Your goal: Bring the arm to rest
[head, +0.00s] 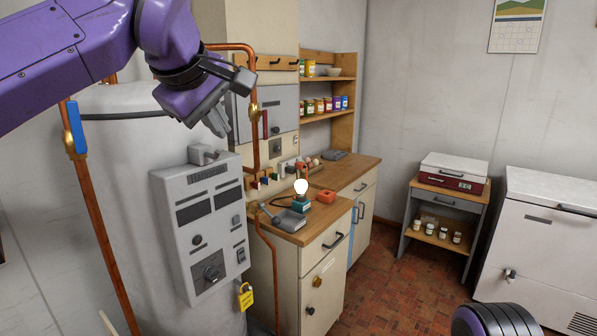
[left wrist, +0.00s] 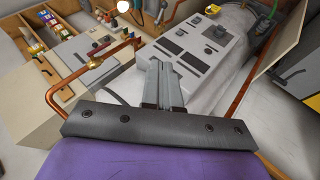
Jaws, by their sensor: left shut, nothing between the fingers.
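My left arm, purple with a dark wrist, comes in from the upper left in the head view. Its gripper (head: 217,122) hangs in the air above and in front of the grey control box. In the left wrist view the two fingers of the left gripper (left wrist: 162,66) lie together, shut with nothing between them. They point toward the grey control box (left wrist: 200,50) and appear apart from it. A dark rounded part of my own body shows at the bottom right of the head view. My right gripper is not in view.
The control box (head: 203,225) is on the pale tank (head: 120,180). Copper pipes (head: 105,230) run close by. A wooden counter (head: 300,234) holds a lit bulb (head: 301,186). A chest freezer (head: 535,245) stands at right. The tiled floor (head: 410,285) between is clear.

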